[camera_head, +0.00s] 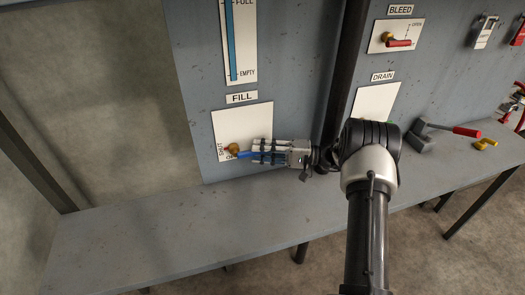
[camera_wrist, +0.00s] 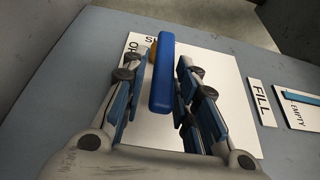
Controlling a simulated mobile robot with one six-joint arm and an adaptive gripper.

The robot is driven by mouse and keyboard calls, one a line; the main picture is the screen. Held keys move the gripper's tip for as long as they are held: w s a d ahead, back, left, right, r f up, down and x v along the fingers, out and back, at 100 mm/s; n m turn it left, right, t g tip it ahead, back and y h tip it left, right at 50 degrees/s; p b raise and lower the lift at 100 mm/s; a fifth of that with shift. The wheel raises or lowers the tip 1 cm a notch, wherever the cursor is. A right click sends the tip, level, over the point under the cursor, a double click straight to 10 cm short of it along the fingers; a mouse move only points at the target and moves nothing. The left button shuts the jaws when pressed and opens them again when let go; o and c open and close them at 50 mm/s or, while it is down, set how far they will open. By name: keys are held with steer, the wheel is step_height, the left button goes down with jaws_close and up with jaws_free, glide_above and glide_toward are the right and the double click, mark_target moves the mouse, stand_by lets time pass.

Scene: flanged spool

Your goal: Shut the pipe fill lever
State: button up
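The fill lever has a blue handle (camera_head: 245,154) on a brass pivot (camera_head: 233,148), mounted on a white plate (camera_head: 228,122) under the FILL label. The handle points right from the pivot, roughly level, in the head view. SHUT is lettered upright at the plate's left; the lettering near the handle is partly hidden. My gripper (camera_head: 262,151) reaches in from the right at the handle. In the wrist view, my gripper (camera_wrist: 158,90) is open, with the blue handle (camera_wrist: 163,75) between its fingers and a gap visible on each side. The brass pivot (camera_wrist: 153,50) is partly hidden behind the handle.
A blue level gauge (camera_head: 233,45) is above FILL. A dark post (camera_head: 343,75) separates this panel from the BLEED lever (camera_head: 398,42) and DRAIN plate (camera_head: 375,103). A grey bench (camera_head: 170,235) runs below, its left part clear. A red-handled clamp (camera_head: 455,130) stands at right.

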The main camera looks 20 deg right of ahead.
steer(key=shift+o, duration=0.9)
steer(key=shift+d+r, duration=0.1)
steer(key=shift+d, duration=0.25)
steer(key=v, duration=1.1)
steer(key=shift+s+d, duration=0.15)
steer(key=shift+s, duration=0.1)
